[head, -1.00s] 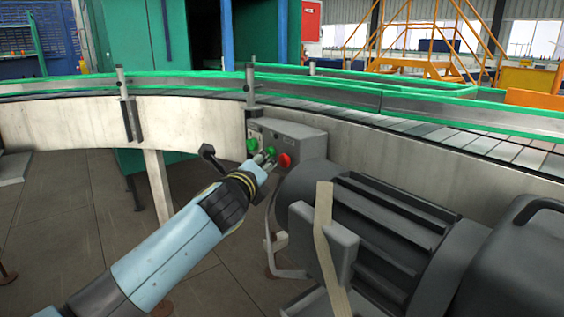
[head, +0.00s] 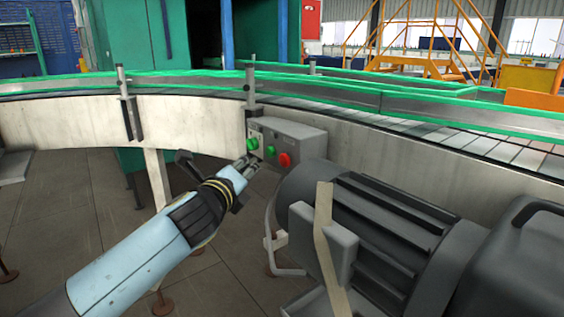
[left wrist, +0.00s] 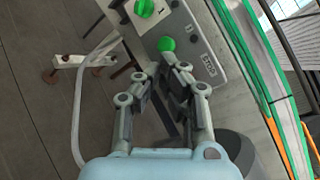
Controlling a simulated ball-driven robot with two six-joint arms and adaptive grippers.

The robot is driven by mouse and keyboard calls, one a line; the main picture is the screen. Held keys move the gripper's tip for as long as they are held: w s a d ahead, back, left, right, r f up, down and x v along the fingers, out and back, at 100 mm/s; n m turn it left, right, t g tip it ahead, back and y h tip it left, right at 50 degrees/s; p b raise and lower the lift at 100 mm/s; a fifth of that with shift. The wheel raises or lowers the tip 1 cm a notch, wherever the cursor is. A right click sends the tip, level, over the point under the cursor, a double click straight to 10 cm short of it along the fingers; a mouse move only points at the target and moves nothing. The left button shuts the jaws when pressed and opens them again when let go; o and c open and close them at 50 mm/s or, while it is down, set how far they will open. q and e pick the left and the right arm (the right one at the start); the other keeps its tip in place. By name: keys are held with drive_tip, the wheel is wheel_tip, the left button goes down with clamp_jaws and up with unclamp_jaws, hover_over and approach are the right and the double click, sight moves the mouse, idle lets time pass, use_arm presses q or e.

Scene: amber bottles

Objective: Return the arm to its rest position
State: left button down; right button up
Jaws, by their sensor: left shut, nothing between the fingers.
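My left gripper (head: 250,163) is shut and empty, just in front of and slightly below the grey control box (head: 298,138) on the conveyor's side. The box carries two green controls, a left one (head: 252,144) and a middle one (head: 270,150), and a red one (head: 285,160). In the left wrist view my left gripper (left wrist: 172,75) has its fingers together, close below a round green button (left wrist: 166,44). A green knob (left wrist: 144,8) shows above it. Whether the fingers touch the box I cannot tell. My right gripper is not in view.
The curved conveyor (head: 70,120) with green rails runs across behind the box. A large dark grey motor (head: 390,225) stands close to the right of my left arm. A bent pale pipe (head: 275,243) is beside it. Open floor (head: 60,220) lies to the left.

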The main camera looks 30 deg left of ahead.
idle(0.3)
use_arm(q)
drive_tip(key=s+f+n+g+h, duration=0.1)
drive_tip(key=s+f+n+g, duration=0.15)
drive_tip(key=s+f, duration=0.6)
drive_tip(key=s+d+f+n+g, duration=0.1)
drive_tip(key=s+f+g, duration=0.25)
drive_tip(key=f, duration=1.05)
drive_tip(key=s+f+n+g+h, duration=0.1)
drive_tip(key=s+f+n+g, duration=0.1)
drive_tip(key=s+f, duration=0.7)
drive_tip(key=s+d+f+n+g, duration=0.1)
drive_tip(key=s+f+n, duration=0.4)
drive_tip(key=s, duration=0.6)
drive_tip(key=s+d+f+n+g+h, duration=0.1)
drive_tip(key=s+f+n+g, duration=0.3)
drive_tip(key=s, duration=0.7)
drive_tip(key=s+d+f+n+g, duration=0.2)
drive_tip(key=s+d+f+n, duration=0.1)
drive_tip(key=s+f+n, duration=0.5)
drive_tip(key=s+f, duration=0.3)
drive_tip(key=shift+s+d+g, duration=0.15)
drive_tip(key=shift+s+g, duration=0.2)
drive_tip(key=shift+g, duration=0.05)
drive_tip(key=shift+f, duration=0.1)
